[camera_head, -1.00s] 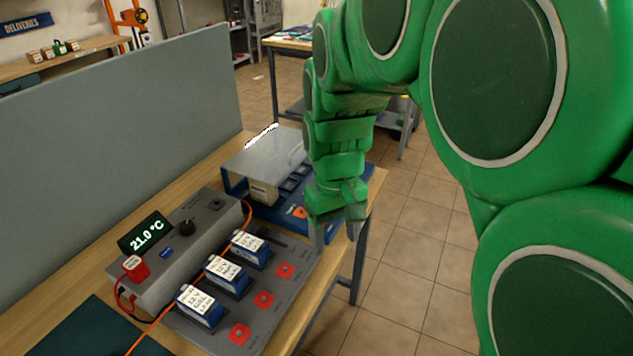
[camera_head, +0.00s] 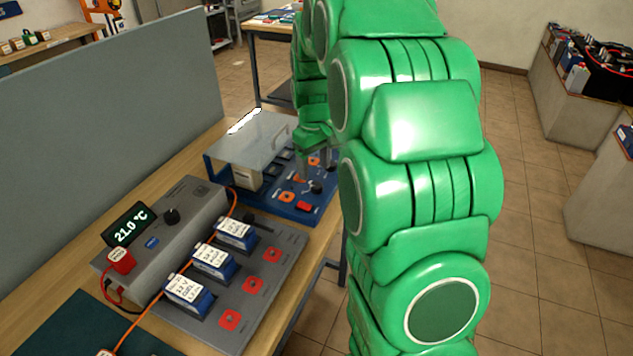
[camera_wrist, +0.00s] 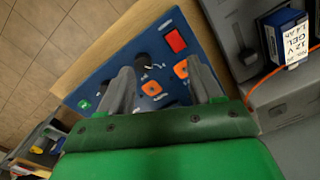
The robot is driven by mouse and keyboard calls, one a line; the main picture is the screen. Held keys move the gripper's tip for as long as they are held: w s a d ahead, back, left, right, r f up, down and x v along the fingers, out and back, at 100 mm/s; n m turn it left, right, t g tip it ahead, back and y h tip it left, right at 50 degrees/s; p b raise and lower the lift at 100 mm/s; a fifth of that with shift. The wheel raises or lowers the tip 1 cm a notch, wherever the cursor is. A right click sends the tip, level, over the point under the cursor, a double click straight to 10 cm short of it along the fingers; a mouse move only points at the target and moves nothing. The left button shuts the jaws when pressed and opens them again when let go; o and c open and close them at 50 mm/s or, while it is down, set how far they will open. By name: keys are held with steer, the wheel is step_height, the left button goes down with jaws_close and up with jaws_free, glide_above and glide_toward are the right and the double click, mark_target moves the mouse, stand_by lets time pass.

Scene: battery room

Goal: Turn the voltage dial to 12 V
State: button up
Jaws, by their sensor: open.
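The blue control panel (camera_head: 325,203) carries black knobs, orange buttons and a red switch. One black knob (camera_head: 317,187) sits near the panel's right side; in the wrist view a black knob (camera_wrist: 148,66) lies just beyond and between my fingertips. The markings are too small to read, so I cannot tell which knob is the voltage dial. My gripper (camera_wrist: 163,82) is open and empty above the blue panel, its fingers apart on either side of an orange button. In the head view my gripper (camera_head: 318,158) partly hides the panel.
A clear cover (camera_head: 250,140) stands at the panel's back left. The grey box (camera_head: 185,235) shows 21.0 °C on its display. Several batteries (camera_head: 213,260) stand in a grey tray (camera_head: 275,238) beside it. A grey partition (camera_head: 110,110) runs behind the bench.

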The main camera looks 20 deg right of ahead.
glide_toward(317, 185)
steer(key=shift+s+a+f, duration=0.15)
steer(key=shift+s+a, duration=0.15)
steer(key=shift+s, duration=0.2)
steer(key=shift+w+d+f+n, duration=0.25)
steer(key=shift+w+f+n, duration=0.05)
steer(key=shift+w+f, duration=0.15)
steer(key=shift+f, duration=3.75)
steer(key=shift+c, duration=0.2)
steer(key=c, duration=1)
